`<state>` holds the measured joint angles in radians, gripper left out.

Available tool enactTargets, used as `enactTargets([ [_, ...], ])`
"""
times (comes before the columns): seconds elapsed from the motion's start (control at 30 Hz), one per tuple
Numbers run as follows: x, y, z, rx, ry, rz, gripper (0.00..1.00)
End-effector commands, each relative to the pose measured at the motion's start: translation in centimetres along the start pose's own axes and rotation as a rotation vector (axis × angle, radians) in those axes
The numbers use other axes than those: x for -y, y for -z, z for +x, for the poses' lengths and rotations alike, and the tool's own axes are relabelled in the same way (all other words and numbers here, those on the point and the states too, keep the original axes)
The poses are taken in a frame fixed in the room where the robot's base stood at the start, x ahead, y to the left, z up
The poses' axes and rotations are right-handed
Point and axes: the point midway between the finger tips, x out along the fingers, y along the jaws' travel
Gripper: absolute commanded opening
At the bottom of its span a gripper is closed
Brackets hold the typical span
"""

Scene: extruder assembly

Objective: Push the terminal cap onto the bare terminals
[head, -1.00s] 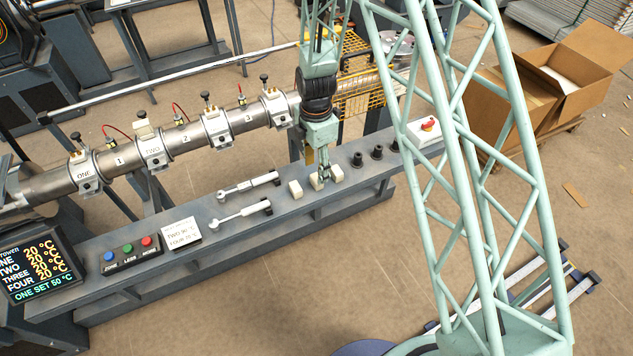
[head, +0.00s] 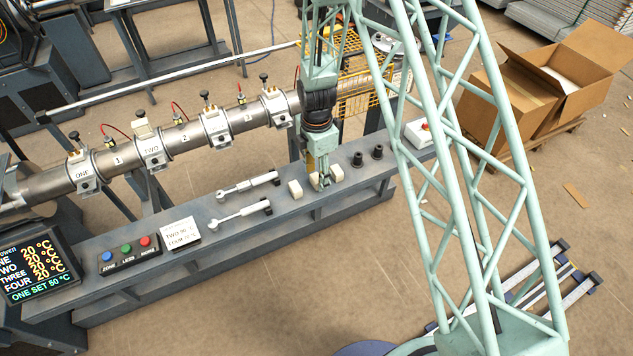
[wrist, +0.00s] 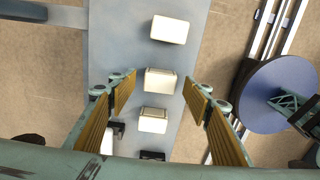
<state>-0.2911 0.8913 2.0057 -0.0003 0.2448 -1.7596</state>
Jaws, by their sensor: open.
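Three white block-shaped caps stand in a row on the grey bench. In the wrist view they are a far cap (wrist: 169,29), a middle cap (wrist: 161,80) and a near cap (wrist: 153,120). My gripper (wrist: 160,82) is open and empty, its two fingers on either side of the middle cap with clear gaps. In the head view my gripper (head: 320,183) points down among the caps, between a left cap (head: 296,189) and a right cap (head: 337,174), and hides most of the middle one.
Two white-and-steel tools (head: 240,214) lie on the bench (head: 200,262) left of the caps. Black round sockets (head: 357,159) stand to the right. A button box (head: 128,250), a white sign (head: 180,232) and a temperature screen (head: 38,268) are further left.

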Motion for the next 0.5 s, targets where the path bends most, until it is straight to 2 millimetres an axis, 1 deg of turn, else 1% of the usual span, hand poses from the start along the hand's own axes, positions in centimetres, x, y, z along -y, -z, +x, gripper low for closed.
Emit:
enactTargets([
  [0.1, 0.0, 0.0, 1.1, 0.000, 0.001, 0.000, 0.45],
  [0.2, 0.0, 0.0, 1.5, 0.000, 0.001, 0.000, 0.45],
  [0.5, 0.0, 0.0, 1.6, 0.000, 0.000, 0.000, 0.45],
])
